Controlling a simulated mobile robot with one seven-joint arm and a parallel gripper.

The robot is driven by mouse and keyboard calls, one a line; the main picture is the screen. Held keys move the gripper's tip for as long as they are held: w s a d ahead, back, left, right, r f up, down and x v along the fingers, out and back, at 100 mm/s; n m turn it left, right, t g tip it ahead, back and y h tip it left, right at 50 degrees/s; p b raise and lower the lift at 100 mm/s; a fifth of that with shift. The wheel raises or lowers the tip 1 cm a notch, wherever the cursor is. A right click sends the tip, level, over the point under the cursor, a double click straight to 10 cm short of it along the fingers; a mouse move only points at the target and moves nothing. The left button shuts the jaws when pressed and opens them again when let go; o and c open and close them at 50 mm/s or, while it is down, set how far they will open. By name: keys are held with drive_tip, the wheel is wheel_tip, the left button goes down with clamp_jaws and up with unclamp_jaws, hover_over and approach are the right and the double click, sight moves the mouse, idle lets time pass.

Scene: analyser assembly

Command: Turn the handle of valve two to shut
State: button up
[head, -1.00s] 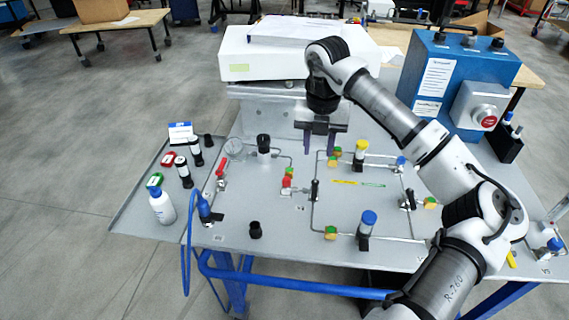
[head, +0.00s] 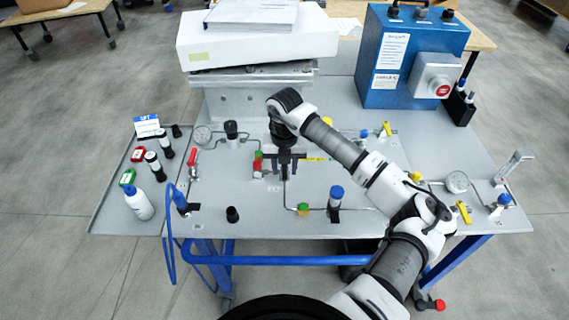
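My gripper (head: 285,168) points down over the middle of the grey panel (head: 262,212). Its two dark fingers look spread apart, one on each side of a small dark upright part, which seems to be the black valve handle (head: 285,171) on the middle pipe. I cannot tell whether the fingers touch it. A valve with a red handle (head: 193,157) stands at the left. Valves with yellow handles stand at the back right (head: 387,129) and front right (head: 463,212). The labels are too small to read, so I cannot tell which is valve two.
A blue-topped fitting (head: 336,196) stands right of my gripper, a red and green fitting (head: 258,164) close on its left. A gauge (head: 202,135) stands at the left. A white box (head: 250,48) and blue cabinet (head: 412,62) stand behind. The front-centre panel is mostly clear.

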drive_tip(key=shift+f, duration=0.1)
clamp_jaws()
